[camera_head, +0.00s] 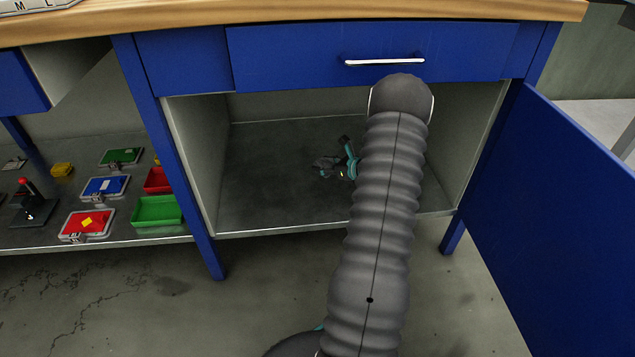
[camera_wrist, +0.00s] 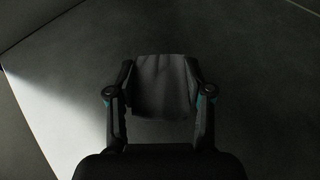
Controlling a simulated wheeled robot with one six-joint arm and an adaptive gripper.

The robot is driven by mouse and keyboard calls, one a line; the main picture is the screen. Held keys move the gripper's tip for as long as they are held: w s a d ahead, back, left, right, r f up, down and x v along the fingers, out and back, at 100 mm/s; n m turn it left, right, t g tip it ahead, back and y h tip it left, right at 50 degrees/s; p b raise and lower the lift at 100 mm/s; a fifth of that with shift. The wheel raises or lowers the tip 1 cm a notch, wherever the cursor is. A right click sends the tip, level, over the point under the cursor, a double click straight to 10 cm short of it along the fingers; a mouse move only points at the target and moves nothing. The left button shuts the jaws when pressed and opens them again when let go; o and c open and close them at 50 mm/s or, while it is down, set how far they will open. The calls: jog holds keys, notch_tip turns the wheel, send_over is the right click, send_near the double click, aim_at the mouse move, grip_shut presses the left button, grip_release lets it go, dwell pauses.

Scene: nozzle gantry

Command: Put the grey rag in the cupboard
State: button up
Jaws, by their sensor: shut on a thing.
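The grey rag (camera_wrist: 161,85) is pinched between the two fingers of my gripper (camera_wrist: 160,92) in the wrist view. In the head view the rag (camera_head: 326,163) shows as a small dark crumpled shape at the tip of my gripper (camera_head: 346,158). Both are inside the open cupboard (camera_head: 258,195), over its dark floor. My arm hides part of the gripper and the right side of the cupboard. I cannot tell whether the rag touches the cupboard floor.
The blue cupboard door (camera_head: 555,210) stands open at the right. A blue drawer (camera_head: 290,55) with a metal handle is shut above the opening. At the left, a shelf (camera_head: 110,236) holds a green bin (camera_head: 158,211) and several small cases. The cupboard floor around the rag looks bare.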

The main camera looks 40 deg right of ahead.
aim_at(317, 187)
jog(key=a+f, duration=0.1)
jog(key=a, duration=0.1)
jog(key=shift+w+a+f, duration=0.15)
jog(key=shift+a+f, duration=0.2)
jog(key=shift+f+b, duration=0.5)
jog(key=shift+f, duration=1.5)
jog(key=shift+f, duration=0.1)
jog(key=o, duration=0.9)
jog(key=shift+o, duration=0.2)
